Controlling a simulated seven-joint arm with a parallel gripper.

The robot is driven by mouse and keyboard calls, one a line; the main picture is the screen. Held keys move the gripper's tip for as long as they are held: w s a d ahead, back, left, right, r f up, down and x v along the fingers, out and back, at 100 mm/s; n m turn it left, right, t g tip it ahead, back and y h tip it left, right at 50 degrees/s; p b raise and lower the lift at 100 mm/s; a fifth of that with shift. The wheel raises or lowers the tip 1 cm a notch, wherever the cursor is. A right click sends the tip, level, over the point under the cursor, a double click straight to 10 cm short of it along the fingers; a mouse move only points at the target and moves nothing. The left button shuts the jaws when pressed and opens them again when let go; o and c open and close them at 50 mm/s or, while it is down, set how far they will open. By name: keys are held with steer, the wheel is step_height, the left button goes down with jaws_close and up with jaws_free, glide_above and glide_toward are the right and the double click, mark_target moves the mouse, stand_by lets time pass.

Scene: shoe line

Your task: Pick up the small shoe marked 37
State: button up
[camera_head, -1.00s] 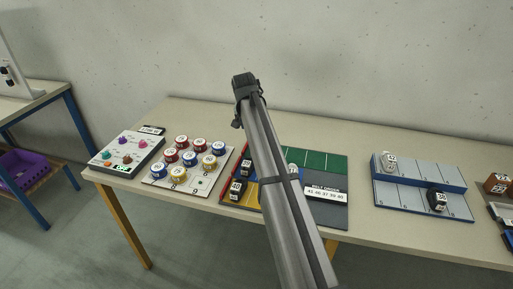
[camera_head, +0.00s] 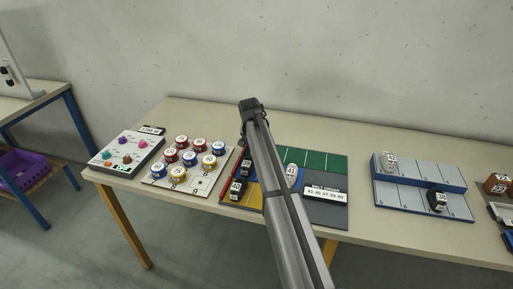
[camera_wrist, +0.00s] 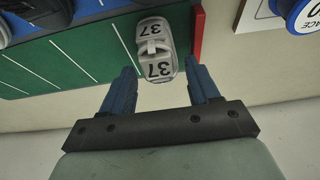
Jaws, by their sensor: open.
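A small light grey shoe marked 37 (camera_wrist: 157,60) lies on the green strip (camera_wrist: 80,65) of a board, close to its red edge, in the wrist view. My gripper (camera_wrist: 163,75) is open and empty, with two blue fingers. No contact shows. In the head view my arm covers the spot, and I cannot make out shoe 37 or the fingers there.
A white shoe marked 41 (camera_head: 292,172) and black shoes (camera_head: 237,188) stand on the board beside my arm. An order sign (camera_head: 324,194) lies at its front right. A blue-grey rack (camera_head: 408,195) with two shoes stands right; numbered discs (camera_head: 178,173) sit left.

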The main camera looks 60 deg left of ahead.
steer(key=x, duration=0.2)
steer(key=shift+w+a+f, duration=0.1)
steer(key=shift+w+f, duration=0.05)
steer(key=shift+f, duration=0.2)
steer(key=c, duration=0.8)
